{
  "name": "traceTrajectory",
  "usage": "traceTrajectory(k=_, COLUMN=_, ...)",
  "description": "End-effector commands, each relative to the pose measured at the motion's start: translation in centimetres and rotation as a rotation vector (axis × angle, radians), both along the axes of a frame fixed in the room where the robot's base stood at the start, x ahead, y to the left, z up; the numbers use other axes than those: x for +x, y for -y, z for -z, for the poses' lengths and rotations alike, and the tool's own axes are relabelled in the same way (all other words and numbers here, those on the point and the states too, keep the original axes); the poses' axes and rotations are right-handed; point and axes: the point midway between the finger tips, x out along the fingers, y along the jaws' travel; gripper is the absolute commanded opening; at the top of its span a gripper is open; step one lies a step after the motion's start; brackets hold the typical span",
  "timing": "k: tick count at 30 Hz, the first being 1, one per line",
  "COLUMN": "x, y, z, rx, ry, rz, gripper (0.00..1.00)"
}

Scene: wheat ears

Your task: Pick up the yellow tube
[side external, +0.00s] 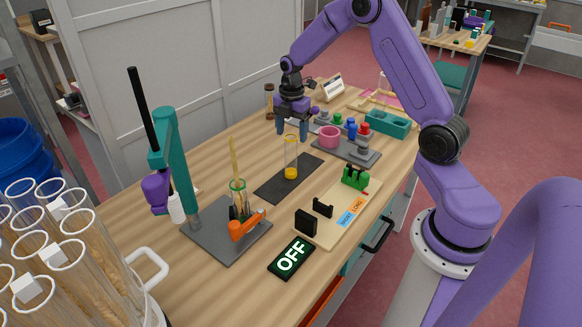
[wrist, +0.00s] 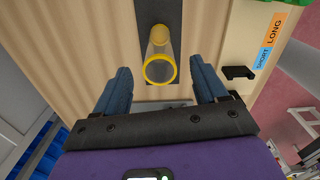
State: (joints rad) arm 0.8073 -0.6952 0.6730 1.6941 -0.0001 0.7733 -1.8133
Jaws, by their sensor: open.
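The yellow tube (side external: 291,158) is a clear upright cylinder with a yellow rim and a yellow base. It stands on a dark grey mat (side external: 268,188) on the wooden table. In the wrist view the tube (wrist: 160,62) shows from above, its yellow rim ahead of and between the fingertips. My gripper (side external: 292,134) is open and empty, its blue fingers pointing down. In the side view it is just behind the top of the tube. In the wrist view my gripper (wrist: 160,80) has a finger on each side of the rim, apart from it.
A board (side external: 335,215) marked SHORT and LONG with black and green blocks lies right of the mat. A teal stand (side external: 178,165), a holder with an orange clamp (side external: 243,226) and an OFF sign (side external: 291,258) are nearer.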

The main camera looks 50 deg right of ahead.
Motion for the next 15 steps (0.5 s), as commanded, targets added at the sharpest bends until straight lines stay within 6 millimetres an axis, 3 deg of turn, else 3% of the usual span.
traceTrajectory(k=9, x=0.0, y=-0.4, z=4.0, rx=0.000, ry=-0.004, rz=0.000, gripper=0.72)
traceTrajectory(k=15, x=0.0, y=-0.5, z=5.1, rx=0.000, ry=-0.001, rz=0.000, gripper=0.72)
